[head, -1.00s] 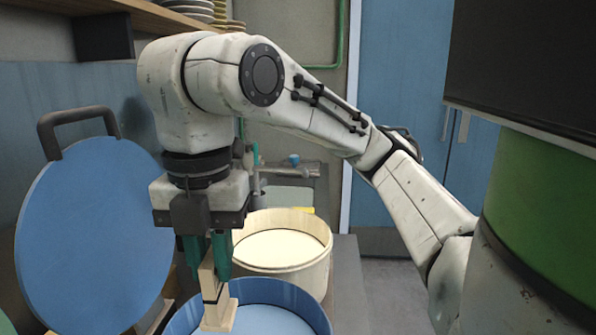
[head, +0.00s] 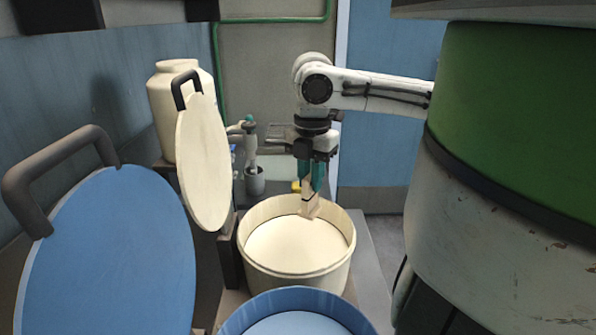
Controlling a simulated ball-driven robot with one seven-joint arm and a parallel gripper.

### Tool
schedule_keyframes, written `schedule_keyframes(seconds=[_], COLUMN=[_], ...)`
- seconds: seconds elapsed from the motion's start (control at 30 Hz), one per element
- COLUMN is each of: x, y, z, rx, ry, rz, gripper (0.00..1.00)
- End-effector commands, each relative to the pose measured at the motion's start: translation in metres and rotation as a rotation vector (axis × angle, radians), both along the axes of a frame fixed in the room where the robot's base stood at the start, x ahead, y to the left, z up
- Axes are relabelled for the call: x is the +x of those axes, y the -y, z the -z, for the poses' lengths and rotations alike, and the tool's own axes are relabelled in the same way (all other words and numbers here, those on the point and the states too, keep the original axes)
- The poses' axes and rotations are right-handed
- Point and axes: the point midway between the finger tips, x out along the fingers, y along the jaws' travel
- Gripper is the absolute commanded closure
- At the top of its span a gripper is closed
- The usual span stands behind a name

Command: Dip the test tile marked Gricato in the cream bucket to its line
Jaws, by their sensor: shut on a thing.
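My gripper (head: 311,183) has green fingers and is shut on a small tan test tile (head: 309,205), which hangs upright below them. The tile is above the far part of the cream bucket (head: 258,266). The bucket is round and open, full of smooth cream liquid (head: 290,245). The tile's lower end overlaps the liquid in the picture; I cannot tell whether it touches it. The name and line on the tile are too small to read.
A blue bucket (head: 240,322) stands in front of the cream one. A large blue lid (head: 115,260) with a dark handle and a cream lid (head: 203,165) stand upright at the left. A cream jar (head: 163,105) is behind them.

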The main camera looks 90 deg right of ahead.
Motion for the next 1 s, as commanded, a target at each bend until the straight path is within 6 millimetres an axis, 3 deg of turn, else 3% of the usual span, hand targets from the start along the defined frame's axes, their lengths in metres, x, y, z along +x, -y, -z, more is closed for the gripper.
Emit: schedule_keyframes(seconds=[1.0], x=[0.000], y=[0.000], z=[0.042], rx=[-0.001], ry=[-0.002], rz=[0.001], gripper=[1.00])
